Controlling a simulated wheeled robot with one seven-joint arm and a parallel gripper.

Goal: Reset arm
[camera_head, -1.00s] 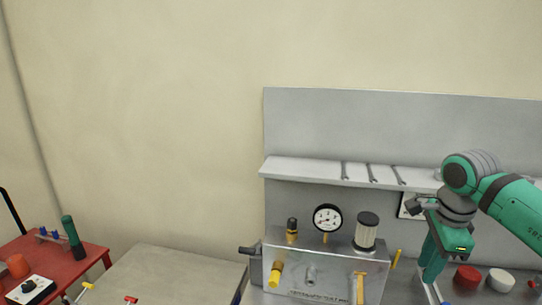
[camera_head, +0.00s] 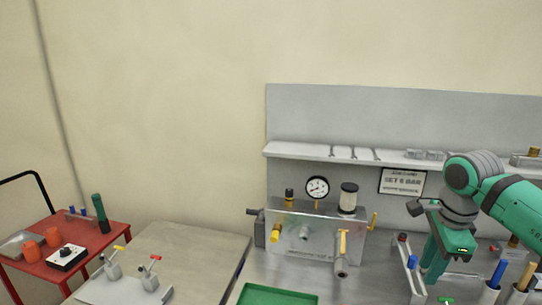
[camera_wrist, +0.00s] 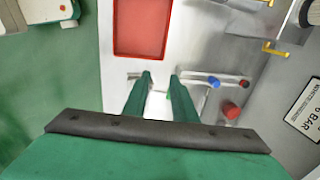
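My arm's gripper (camera_head: 432,272) hangs pointing down at the right of the head view, over the grey bench. In the wrist view my gripper (camera_wrist: 161,76) shows two green fingers with a clear gap between them and nothing visibly held. A pale strip of the surface shows between the fingers. The wrist view also shows a red tray (camera_wrist: 142,28) beyond the fingertips, and a blue cap (camera_wrist: 213,82) and red cap (camera_wrist: 231,111) to the right of them.
A metal pneumatic block (camera_head: 315,238) with a gauge (camera_head: 317,187) stands on the bench left of my arm. A shelf (camera_head: 300,150) runs behind. A green tray (camera_head: 278,296) lies in front. A red cart (camera_head: 90,245) and a table (camera_head: 200,250) with clamps stand at left.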

